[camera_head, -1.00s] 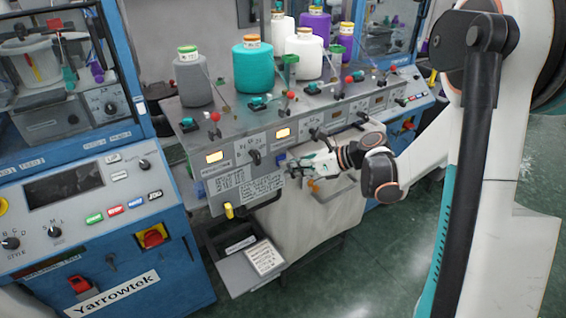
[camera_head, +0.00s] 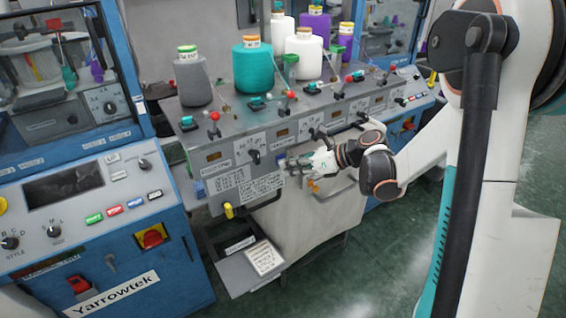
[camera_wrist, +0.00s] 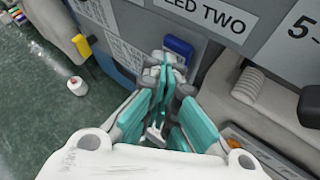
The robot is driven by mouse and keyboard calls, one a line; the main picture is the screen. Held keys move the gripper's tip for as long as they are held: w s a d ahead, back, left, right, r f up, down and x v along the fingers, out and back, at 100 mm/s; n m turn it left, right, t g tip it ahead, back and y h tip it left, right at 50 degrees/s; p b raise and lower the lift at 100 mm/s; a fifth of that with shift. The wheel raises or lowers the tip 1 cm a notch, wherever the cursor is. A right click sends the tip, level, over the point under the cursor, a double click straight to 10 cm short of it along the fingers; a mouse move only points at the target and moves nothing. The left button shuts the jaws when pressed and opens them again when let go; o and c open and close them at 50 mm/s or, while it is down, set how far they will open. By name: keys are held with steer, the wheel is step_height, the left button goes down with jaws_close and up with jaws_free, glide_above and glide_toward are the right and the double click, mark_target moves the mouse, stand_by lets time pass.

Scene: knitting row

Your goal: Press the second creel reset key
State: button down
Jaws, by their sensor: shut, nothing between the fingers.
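The creel panel (camera_head: 225,134) is a grey sloped console under the yarn cones. In the wrist view a blue key (camera_wrist: 178,46) sits on the panel edge, beside a label (camera_wrist: 215,14) whose visible part reads "LED TWO". My gripper (camera_wrist: 166,62) has its teal fingers together, empty, with the tips right at the lower side of the blue key. I cannot tell whether they touch or press it. In the head view my gripper (camera_head: 291,165) is at the panel's front face, and its fingers mostly hide the key. The panel's lamp windows (camera_head: 282,133) are dark.
A black knob (camera_wrist: 311,108) is right of the gripper in the wrist view. A yellow handle (camera_head: 229,210) and an open tray (camera_head: 238,272) are low at the front. A blue machine (camera_head: 150,270) stands left. The green floor at front right is clear.

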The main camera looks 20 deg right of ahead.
steer(key=shift+s, duration=0.25)
steer(key=s+d, duration=0.2)
steer(key=s, duration=0.3)
steer(key=shift+s+b, duration=0.35)
stand_by(0.8)
